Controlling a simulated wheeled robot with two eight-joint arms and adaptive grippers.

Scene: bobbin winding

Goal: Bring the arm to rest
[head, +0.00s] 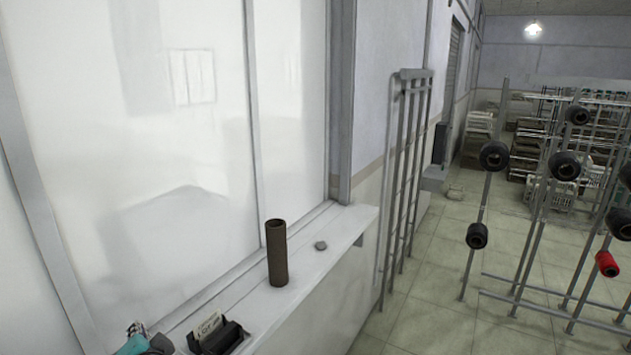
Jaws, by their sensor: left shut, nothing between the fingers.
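My right gripper is not in view.
A brown tube (277,254) stands upright on the white sill (318,258), with a small grey lump (321,245) beside it. A lot card (208,326) is at the near end. A metal rack (407,175) leans against the wall. Creel posts with dark bobbins (494,155) and a red bobbin (607,264) stand right.

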